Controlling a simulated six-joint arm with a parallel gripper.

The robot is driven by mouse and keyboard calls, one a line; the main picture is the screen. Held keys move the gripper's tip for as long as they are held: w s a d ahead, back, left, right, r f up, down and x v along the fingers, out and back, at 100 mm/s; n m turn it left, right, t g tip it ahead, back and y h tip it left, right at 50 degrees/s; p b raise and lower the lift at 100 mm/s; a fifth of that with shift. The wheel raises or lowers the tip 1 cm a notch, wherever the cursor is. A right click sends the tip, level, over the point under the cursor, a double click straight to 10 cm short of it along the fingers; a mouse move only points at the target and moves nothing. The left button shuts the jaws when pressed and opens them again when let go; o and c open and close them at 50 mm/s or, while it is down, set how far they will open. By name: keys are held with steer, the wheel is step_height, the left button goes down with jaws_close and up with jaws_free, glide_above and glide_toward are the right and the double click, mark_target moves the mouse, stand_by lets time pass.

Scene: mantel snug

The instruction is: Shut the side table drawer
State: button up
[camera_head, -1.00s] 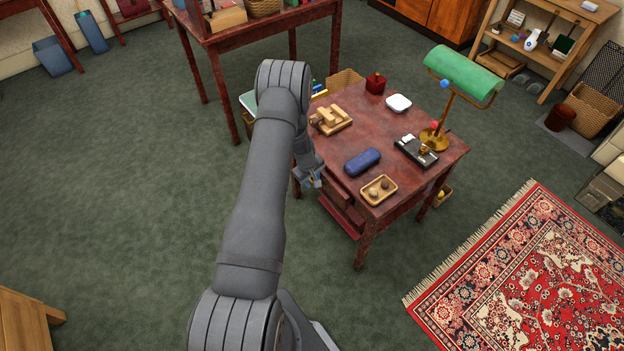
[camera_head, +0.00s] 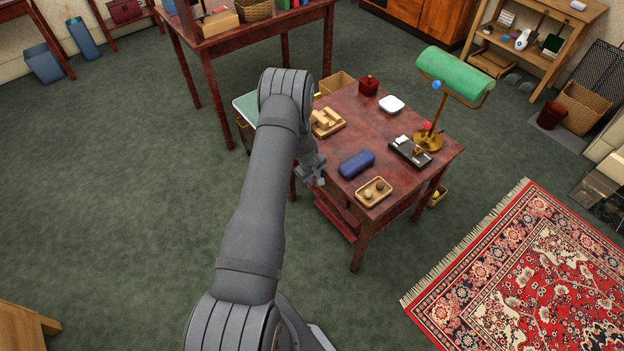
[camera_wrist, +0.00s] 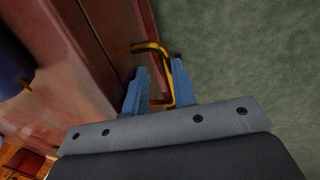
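The side table (camera_head: 385,135) is dark red wood and stands right of my arm. The handle looks close to the right finger; contact is unclear. I cannot tell how far out the drawer is.
On the table top are a blue case (camera_head: 357,164), a small tray (camera_head: 374,192), wooden blocks (camera_head: 325,120) and a green-shaded lamp (camera_head: 452,72). A taller table (camera_head: 250,35) stands behind. A patterned rug (camera_head: 520,270) lies at right. The floor left of my arm is clear.

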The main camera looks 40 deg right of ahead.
steer(key=shift+o, duration=0.3)
steer(key=shift+a, duration=0.1)
steer(key=shift+r, duration=0.55)
steer(key=a+r, duration=0.3)
steer(key=r, duration=1.3)
steer(key=shift+a, duration=0.1)
steer(key=d+f, duration=0.1)
steer(key=f, duration=0.4)
steer(key=d+f, duration=0.1)
steer(key=f, duration=0.5)
steer(key=d+f, duration=0.1)
steer(key=f, duration=0.5)
steer(key=shift+r, duration=0.6)
step_height(320, 180, up, 15)
steer(key=a, duration=0.3)
